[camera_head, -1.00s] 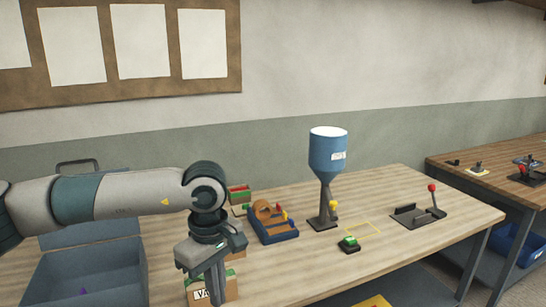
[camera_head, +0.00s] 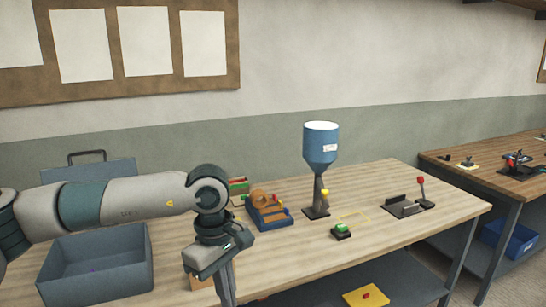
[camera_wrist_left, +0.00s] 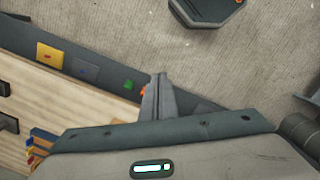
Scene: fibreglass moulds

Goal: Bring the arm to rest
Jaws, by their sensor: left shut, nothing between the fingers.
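My left arm comes in from the left in the head view, with its forearm about level and its wrist bent down. My left gripper (camera_head: 226,286) points down in front of the table's front edge, partly cut off by the bottom of the picture. In the left wrist view the gripper's fingers (camera_wrist_left: 159,82) are together with nothing between them, seen against the grey floor. My right gripper is in neither view.
The wooden table (camera_head: 300,262) bears a blue hopper (camera_head: 321,148), a blue-and-orange fixture (camera_head: 270,212), a green-topped block (camera_head: 341,231) and a red-knobbed lever device (camera_head: 421,187). A grey open box (camera_head: 95,270) stands at the left. Bare floor (camera_wrist_left: 240,65) shows below the gripper.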

